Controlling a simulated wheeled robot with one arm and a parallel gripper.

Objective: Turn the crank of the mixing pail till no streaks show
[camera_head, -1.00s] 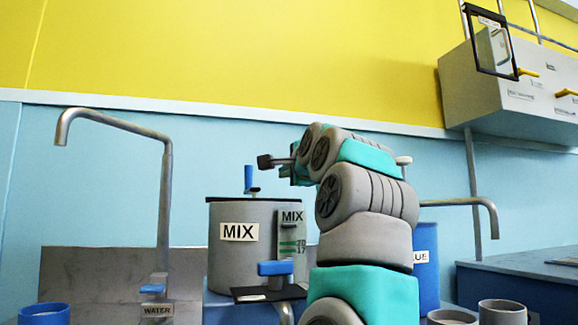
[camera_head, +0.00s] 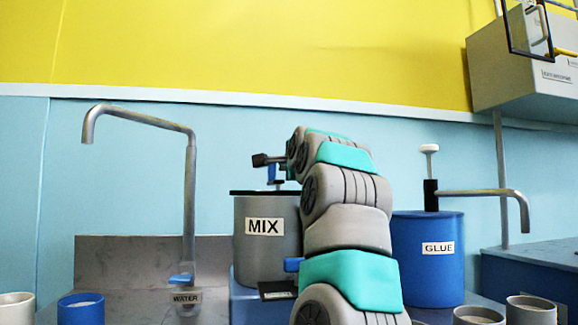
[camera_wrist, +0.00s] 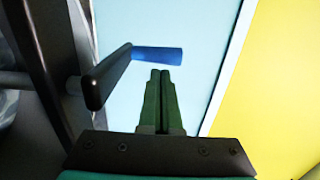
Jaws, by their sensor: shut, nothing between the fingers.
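The grey mixing pail (camera_head: 254,261) labelled MIX stands upright left of my arm, under a dark lid. Its blue crank handle (camera_head: 271,172) stands up above the lid, partly behind my gripper. In the wrist view the blue handle (camera_wrist: 158,55) sticks out sideways from a dark crank arm (camera_wrist: 103,78). My gripper (camera_head: 260,160) is above the lid, at handle height. In the wrist view its green fingers (camera_wrist: 159,76) are pressed together and empty, with tips just short of the handle; I cannot tell whether they touch it. The pail's contents are hidden.
A blue GLUE pail (camera_head: 427,270) with a grey spout stands right of my arm. A tall WATER tap (camera_head: 191,200) rises at left. Cups (camera_head: 81,310) stand at the front left and right. A grey cabinet (camera_head: 530,75) hangs at upper right.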

